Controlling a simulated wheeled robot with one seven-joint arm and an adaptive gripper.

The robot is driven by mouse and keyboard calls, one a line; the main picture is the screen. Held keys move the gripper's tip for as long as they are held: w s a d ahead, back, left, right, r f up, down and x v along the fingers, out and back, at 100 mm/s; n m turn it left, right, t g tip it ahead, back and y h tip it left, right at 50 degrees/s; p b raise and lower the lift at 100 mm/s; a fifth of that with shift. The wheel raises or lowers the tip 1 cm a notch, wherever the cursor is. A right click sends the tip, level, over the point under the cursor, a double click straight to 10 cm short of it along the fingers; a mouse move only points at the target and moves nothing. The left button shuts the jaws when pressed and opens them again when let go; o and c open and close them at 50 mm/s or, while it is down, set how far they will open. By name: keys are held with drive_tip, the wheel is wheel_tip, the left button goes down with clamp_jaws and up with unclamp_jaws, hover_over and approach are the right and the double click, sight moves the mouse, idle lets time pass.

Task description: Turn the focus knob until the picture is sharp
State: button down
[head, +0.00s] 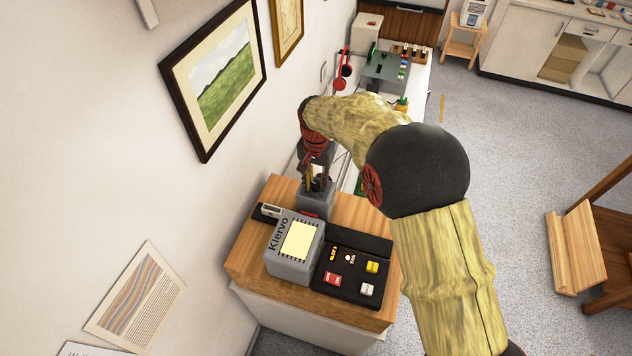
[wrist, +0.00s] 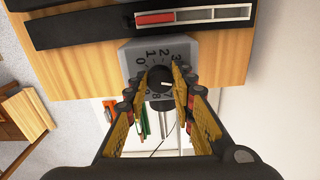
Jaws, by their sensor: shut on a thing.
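A black round focus knob (wrist: 160,80) with a white pointer mark sits on a grey dial block (wrist: 128,55) with printed numbers. The block also shows in the head view (head: 315,203), on the wooden top behind the Klervo box. My gripper (wrist: 159,84) is shut on the knob, one finger on each side. In the head view my gripper (head: 318,182) reaches down at the block, and the knob is hidden. The grey Klervo box (head: 288,266) has a pale yellow lined panel (head: 298,240). I cannot tell how sharp any picture is.
A black panel (head: 345,285) with red, yellow and white buttons lies beside the Klervo box. A framed landscape (head: 222,85) hangs on the wall at left. A bench with devices (head: 385,70) stands beyond.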

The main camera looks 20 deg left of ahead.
sight(316, 184)
drive_tip(key=shift+r, duration=0.1)
idle(0.3)
drive_tip(key=c, duration=1.5)
unclamp_jaws()
wheel_tip(316, 184, up, 12)
